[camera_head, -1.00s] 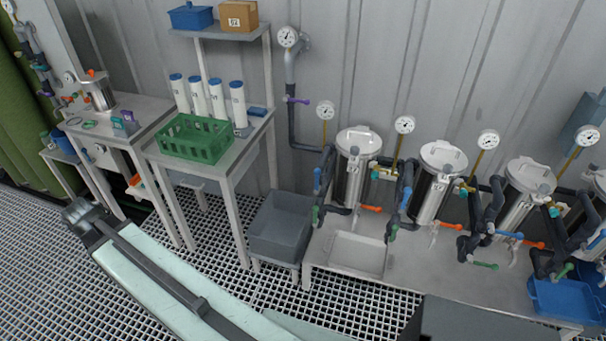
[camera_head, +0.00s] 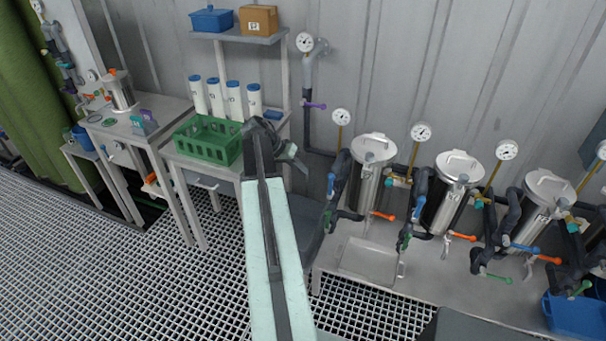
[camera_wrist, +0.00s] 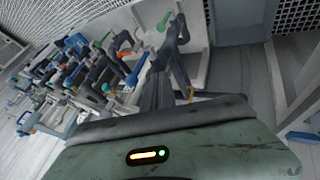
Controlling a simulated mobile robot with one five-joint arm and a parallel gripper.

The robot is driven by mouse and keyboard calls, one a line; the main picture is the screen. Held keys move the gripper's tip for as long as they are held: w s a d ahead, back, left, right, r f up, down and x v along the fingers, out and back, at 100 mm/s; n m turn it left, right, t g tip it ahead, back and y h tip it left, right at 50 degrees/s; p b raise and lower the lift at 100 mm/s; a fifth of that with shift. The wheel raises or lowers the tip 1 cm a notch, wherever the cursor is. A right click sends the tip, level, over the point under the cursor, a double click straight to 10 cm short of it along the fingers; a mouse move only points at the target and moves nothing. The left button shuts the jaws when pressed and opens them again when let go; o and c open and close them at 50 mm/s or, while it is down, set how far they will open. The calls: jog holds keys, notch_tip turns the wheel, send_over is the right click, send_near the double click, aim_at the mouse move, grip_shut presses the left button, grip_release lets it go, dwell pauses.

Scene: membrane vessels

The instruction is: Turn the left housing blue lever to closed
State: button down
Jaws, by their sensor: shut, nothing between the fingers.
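The left housing (camera_head: 370,172) is a steel vessel with a pale lid on the bench at the centre right in the head view. Its blue lever (camera_head: 331,184) is on the dark pipe to its left and looks roughly upright. My gripper (camera_head: 299,164) is in front of the shelf stand, left of that lever and apart from it. In the wrist view my gripper (camera_wrist: 165,88) is shut and empty, with dark piping close beyond it.
More steel housings (camera_head: 452,185) with blue, orange and green levers stand to the right. A pale tray (camera_head: 368,262) lies on the bench. A green crate (camera_head: 208,140) stands on the table at left. My arm hides part of the grey bin (camera_head: 305,225). The grating floor at left is clear.

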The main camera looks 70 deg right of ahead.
aim_at(330, 187)
jog(key=s+d+f+b, duration=0.2)
jog(key=s+f+b, duration=0.1)
jog(key=s+f, duration=0.2)
jog(key=shift+s+d+b, duration=0.4)
jog(key=shift+s, duration=0.55)
jog(key=shift+w+a, duration=0.1)
